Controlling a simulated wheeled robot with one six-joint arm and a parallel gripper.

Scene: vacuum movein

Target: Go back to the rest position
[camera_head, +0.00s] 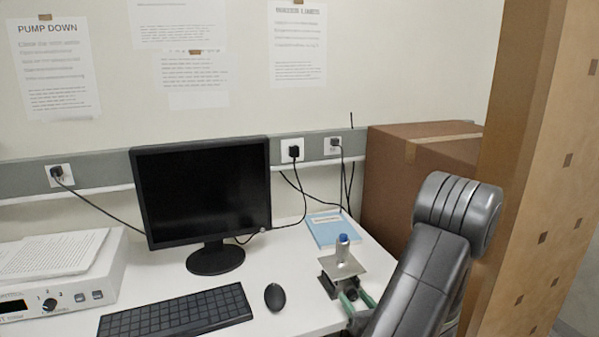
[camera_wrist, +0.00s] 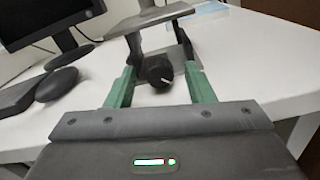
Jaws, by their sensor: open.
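My gripper (camera_wrist: 160,80) is open, with its two green fingers spread on either side of a black knob (camera_wrist: 159,72) in the wrist view. I cannot tell whether the fingers touch it. The knob is at the front of a small metal stand (camera_head: 342,268) on the white table. A small silver piece with a blue top (camera_head: 342,244) stands upright on the stand's plate. In the head view my gripper (camera_head: 357,304) is low at the front of the stand, partly hidden by my arm.
The table holds a monitor (camera_head: 204,190), keyboard (camera_head: 176,312), mouse (camera_head: 274,297) and blue booklet (camera_head: 333,229). A control box (camera_head: 80,285) with papers is at left. A large cardboard box (camera_head: 390,180) and a tall brown panel (camera_head: 530,170) stand close to my arm at right.

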